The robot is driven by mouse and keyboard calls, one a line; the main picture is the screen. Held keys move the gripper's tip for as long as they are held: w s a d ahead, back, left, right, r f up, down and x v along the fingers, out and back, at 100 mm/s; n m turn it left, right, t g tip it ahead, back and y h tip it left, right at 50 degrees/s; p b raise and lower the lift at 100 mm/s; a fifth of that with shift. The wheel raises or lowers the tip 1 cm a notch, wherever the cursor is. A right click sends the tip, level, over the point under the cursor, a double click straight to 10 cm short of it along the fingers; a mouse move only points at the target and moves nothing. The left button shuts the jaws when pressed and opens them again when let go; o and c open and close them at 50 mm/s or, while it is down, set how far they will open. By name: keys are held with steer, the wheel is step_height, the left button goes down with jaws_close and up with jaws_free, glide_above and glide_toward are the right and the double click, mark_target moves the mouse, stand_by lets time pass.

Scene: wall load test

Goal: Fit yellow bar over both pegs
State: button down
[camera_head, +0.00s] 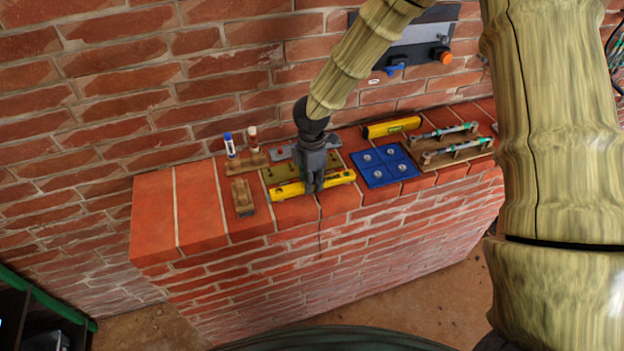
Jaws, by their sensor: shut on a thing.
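A yellow bar (288,193) lies crosswise in my gripper (314,187), along the front edge of an olive plate (275,174) on the brick wall top. My gripper points down and is shut on the bar near its middle, with yellow showing on both sides. Small dark marks show on the olive plate, but I cannot tell whether they are the pegs. My gripper hides part of the plate. I cannot tell whether the bar touches the plate or the bricks.
A blue panel (371,180) with round fittings lies right of the plate, and a yellow level (392,127) lies behind it. A wooden board (483,150) with rods is farther right. Left are a wooden block (243,202) and two upright markers. The wall's left end (150,215) is clear.

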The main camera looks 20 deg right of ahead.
steer(key=c, duration=0.9)
jaws_free()
steer(key=shift+o, duration=0.2)
steer(key=shift+r, duration=0.15)
steer(key=shift+r+p, duration=2.25)
steer(key=shift+r, duration=1.15)
